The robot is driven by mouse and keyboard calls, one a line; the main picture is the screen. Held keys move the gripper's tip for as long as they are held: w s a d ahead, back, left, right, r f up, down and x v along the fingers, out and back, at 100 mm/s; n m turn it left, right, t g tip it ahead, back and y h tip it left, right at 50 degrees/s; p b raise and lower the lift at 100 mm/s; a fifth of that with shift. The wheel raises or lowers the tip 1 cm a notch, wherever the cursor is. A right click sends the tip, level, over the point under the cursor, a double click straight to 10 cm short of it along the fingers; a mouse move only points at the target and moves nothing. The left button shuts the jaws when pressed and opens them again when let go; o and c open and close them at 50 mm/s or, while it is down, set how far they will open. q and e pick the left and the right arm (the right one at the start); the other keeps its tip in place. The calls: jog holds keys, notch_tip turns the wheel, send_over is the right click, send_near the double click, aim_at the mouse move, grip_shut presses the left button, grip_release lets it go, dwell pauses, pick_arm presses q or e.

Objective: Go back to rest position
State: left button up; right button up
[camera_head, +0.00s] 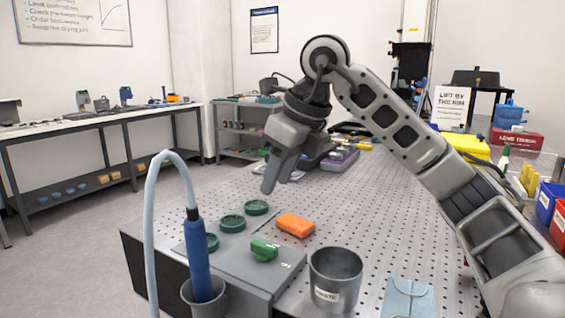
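My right arm comes in from the right and bends down over the perforated metal table (395,210). My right gripper (277,186) points down above the far left part of the table, beyond several green round pieces (232,223). I see nothing held between its fingers, but at this angle I cannot tell whether they are apart or together. My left arm and gripper are not in view.
An orange block (295,225), a grey box with a green knob (264,250), a metal cup (336,278) and a blue-handled tool (199,262) with a hose stand in front. Bins (547,203) and a yellow case (466,146) stand right. The table's middle is clear.

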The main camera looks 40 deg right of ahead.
jog(key=shift+v, duration=0.85)
